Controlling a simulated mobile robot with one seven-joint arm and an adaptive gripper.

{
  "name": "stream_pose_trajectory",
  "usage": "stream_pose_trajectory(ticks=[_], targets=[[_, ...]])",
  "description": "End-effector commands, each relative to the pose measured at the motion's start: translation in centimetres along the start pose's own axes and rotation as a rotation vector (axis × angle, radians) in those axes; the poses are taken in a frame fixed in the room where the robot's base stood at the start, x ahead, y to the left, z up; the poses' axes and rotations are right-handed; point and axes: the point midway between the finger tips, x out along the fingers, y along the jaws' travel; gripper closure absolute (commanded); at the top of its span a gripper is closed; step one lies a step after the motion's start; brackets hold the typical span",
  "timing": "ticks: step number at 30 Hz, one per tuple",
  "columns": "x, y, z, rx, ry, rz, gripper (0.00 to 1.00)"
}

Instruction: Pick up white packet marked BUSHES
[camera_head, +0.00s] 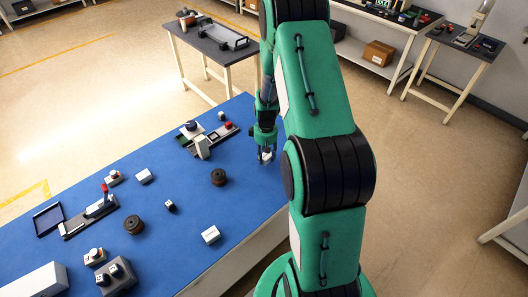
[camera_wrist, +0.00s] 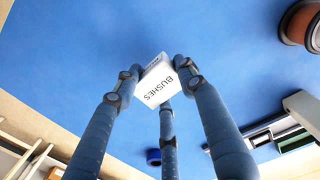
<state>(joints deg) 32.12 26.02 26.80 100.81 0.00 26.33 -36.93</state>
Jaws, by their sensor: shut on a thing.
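The white packet marked BUSHES (camera_wrist: 157,84) is between the fingertips of my gripper (camera_wrist: 156,78) in the wrist view, its printed side facing the camera. My gripper is shut on it, with fingers on its left and right sides and a third finger below it in the picture. In the head view my gripper (camera_head: 266,153) points down near the right edge of the blue table, and the packet (camera_head: 267,157) shows small and white at its fingertips. I cannot tell whether the packet still touches the table.
The blue table (camera_head: 185,240) holds two dark round parts (camera_head: 218,177) (camera_head: 134,225), other white packets (camera_head: 210,234) (camera_head: 144,176), small switch boxes (camera_head: 95,256) and a black tray (camera_head: 48,219). A fixture (camera_head: 202,147) stands just left of my gripper. Blue surface between them is clear.

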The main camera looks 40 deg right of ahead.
Motion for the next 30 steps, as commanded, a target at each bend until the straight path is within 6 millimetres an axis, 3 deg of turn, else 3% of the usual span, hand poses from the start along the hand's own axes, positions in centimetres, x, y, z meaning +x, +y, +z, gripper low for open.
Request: stream_pose_trajectory(ticks=[9,15,22,30], targets=[[-0.7,-3.7,5.2,0.0,-0.001,-0.001,0.92],[-0.9,-5.5,7.7,0.0,-0.001,-0.001,0.92],[-1.1,-6.5,9.1,0.0,0.0,0.0,0.92],[-1.1,-6.7,9.4,0.0,0.0,0.0,0.92]])
